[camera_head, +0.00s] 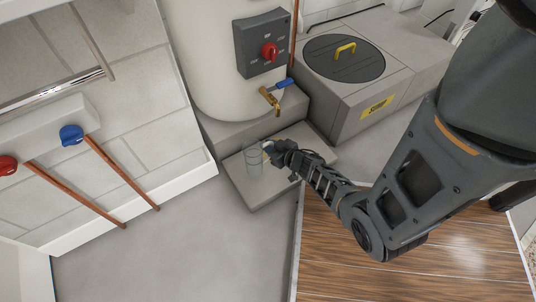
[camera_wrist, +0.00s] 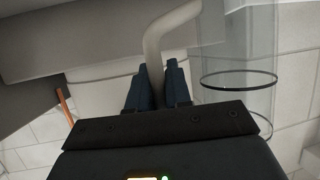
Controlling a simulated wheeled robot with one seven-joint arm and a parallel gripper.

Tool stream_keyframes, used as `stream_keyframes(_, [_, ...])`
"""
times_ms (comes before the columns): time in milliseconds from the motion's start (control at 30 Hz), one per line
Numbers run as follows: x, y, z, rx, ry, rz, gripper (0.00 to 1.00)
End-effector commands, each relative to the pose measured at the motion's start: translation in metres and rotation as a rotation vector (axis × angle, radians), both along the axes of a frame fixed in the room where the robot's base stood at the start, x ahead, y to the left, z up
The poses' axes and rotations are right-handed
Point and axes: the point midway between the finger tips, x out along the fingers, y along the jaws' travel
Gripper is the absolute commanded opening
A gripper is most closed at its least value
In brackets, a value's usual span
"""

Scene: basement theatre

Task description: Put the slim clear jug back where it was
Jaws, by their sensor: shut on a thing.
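The slim clear jug (camera_head: 253,159) is over the low grey slab (camera_head: 245,187) below the tank's tap. It looks upright, and I cannot tell whether its base touches the slab. My gripper (camera_head: 269,149) reaches in from the right and is at the jug's handle side. In the wrist view, my gripper's dark fingers (camera_wrist: 158,88) are shut on the pale curved handle (camera_wrist: 160,45). The clear jug body (camera_wrist: 238,55), with a dark ring around it, is to the right of the fingers.
A white tank (camera_head: 212,55) carries a brass tap (camera_head: 270,98) with a blue lever just above and behind the jug. A grey block with a round dark lid (camera_head: 343,68) stands at right. Pipes with red and blue valve handles (camera_head: 72,134) are at left. Grey floor (camera_head: 170,255) is clear in front.

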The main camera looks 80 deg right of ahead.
Motion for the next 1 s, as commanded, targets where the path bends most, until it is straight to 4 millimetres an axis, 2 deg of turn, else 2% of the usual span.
stream_keyframes(167, [0.003,0.002,-0.008,0.001,-0.001,-0.002,0.00])
stream_keyframes(433, [0.003,0.002,-0.042,0.003,-0.001,-0.002,0.00])
stream_keyframes(833, [0.002,0.003,-0.044,0.003,-0.001,0.000,0.00])
stream_keyframes(867, [0.002,0.003,-0.044,0.003,0.000,0.000,0.21])
stream_keyframes(1000, [0.002,0.003,-0.044,0.003,0.000,0.000,0.35])
